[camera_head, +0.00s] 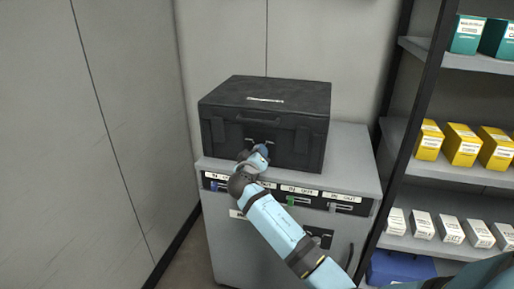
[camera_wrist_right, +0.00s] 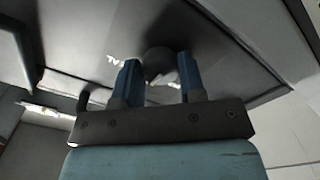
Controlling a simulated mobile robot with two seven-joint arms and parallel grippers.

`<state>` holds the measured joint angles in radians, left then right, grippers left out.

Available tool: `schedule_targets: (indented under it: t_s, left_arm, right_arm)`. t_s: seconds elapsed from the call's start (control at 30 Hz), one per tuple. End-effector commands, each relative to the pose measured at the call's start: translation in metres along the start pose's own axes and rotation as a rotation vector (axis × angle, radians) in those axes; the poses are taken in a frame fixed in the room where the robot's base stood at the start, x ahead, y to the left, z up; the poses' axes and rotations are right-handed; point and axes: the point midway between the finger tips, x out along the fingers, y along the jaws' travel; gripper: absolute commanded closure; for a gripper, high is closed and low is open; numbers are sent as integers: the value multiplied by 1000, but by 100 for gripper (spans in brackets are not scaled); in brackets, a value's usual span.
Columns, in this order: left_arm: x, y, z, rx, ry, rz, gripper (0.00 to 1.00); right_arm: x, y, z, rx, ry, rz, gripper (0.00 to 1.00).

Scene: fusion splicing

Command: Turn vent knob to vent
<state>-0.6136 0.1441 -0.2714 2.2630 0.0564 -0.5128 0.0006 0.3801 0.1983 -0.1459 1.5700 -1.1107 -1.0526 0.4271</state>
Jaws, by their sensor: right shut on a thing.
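The black case (camera_head: 264,110) stands closed on top of a grey cabinet (camera_head: 345,150). My right gripper (camera_head: 262,149) reaches in from the lower right to the lower front of the case. In the right wrist view its two blue fingers (camera_wrist_right: 160,75) are on either side of a dark round knob (camera_wrist_right: 158,60), shut on it. White lettering lies beside the knob, partly hidden, and I cannot read which way the knob points. In the head view the knob is hidden behind my gripper. My left gripper is out of view.
Labelled slots with a green tab (camera_head: 291,200) and a blue tab (camera_head: 214,185) run along the cabinet's upper front, just below the case. A shelf with yellow boxes (camera_head: 462,145) stands on the right. A grey wall closes off the left.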

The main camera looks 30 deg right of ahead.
Motion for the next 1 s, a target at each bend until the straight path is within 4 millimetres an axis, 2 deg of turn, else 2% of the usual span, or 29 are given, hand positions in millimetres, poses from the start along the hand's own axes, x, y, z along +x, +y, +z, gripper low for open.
schedule_targets:
  t_s: [0.6,1.0]
  left_arm:
    - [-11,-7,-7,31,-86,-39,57]
    - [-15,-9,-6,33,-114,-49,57]
  right_arm:
    - [0,4,-3,-568,-1,0,86]
    - [0,2,-2,-792,0,0,86]
